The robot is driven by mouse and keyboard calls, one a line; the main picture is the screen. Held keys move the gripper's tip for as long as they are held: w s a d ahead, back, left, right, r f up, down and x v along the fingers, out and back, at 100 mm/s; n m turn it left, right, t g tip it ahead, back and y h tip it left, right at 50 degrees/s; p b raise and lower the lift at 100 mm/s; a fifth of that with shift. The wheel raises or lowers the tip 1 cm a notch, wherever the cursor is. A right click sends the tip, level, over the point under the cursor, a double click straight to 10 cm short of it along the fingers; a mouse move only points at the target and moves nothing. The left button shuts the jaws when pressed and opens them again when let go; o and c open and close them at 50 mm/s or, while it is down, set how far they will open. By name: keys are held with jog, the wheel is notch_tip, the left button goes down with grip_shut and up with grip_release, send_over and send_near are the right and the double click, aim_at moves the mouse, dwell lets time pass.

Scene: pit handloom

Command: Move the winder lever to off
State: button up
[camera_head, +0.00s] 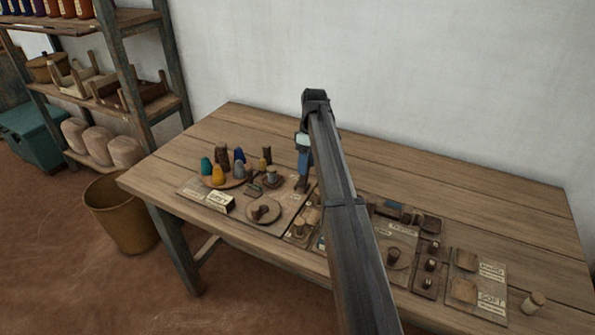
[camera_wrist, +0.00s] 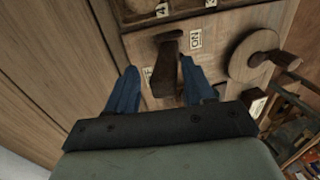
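The winder lever (camera_wrist: 167,66) is a dark brown handle on the wooden panel in the wrist view. An upside-down ON label (camera_wrist: 196,39) lies just right of its upper end. A second label (camera_wrist: 148,77), partly covered and unreadable, lies left of its lower part. My gripper (camera_wrist: 158,66) is open, with one blue finger on each side of the lever's lower part; I cannot tell whether either finger touches it. In the head view my gripper (camera_head: 303,178) points down at the bench, and I cannot make out the lever there.
A round wooden disc with a knob (camera_wrist: 250,60) sits right of the lever; its plate also shows in the head view (camera_head: 252,216). Several coloured cones (camera_head: 218,175) stand left of my gripper. Panels with knobs (camera_head: 430,265) lie to the right. The bench's back strip (camera_head: 440,178) is clear.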

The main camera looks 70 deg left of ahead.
jog(key=shift+r, duration=0.15)
jog(key=shift+r, duration=3.15)
jog(key=shift+d, duration=0.1)
